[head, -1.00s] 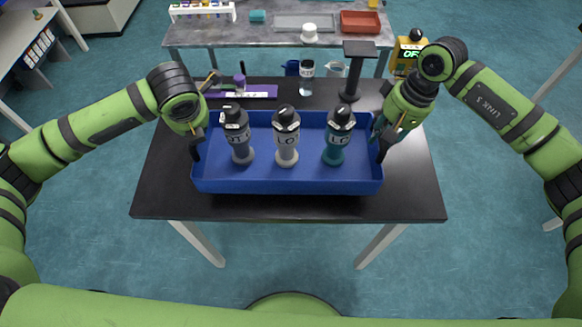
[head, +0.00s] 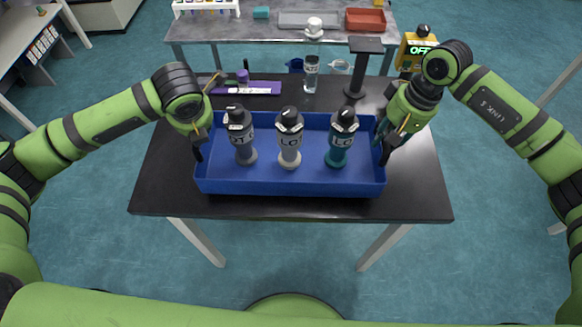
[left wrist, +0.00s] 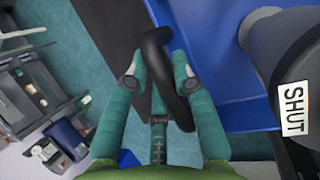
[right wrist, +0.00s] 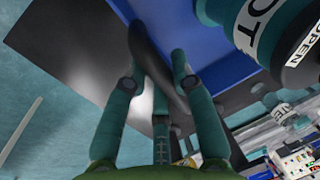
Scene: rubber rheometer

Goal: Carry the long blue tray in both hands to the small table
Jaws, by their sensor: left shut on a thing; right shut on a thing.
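The long blue tray (head: 285,187) is level over the black table, and I cannot tell if it touches the top. Three bottles with black caps stand upright in it: dark grey (head: 243,140), light grey (head: 289,140) and teal (head: 340,140). My left gripper (head: 197,138) is shut on the tray's left black handle (left wrist: 155,52), outside the end wall. My right gripper (head: 384,138) is shut on the right black handle (right wrist: 146,52). The jaws partly hide both handles. I cannot tell which table is the small table.
The black table (head: 415,195) has bare top around the tray. Behind the tray are a purple holder (head: 260,88), a clear bottle (head: 311,75) and a black stand (head: 355,75). A grey table (head: 240,32) with a red bin (head: 365,19) stands farther back.

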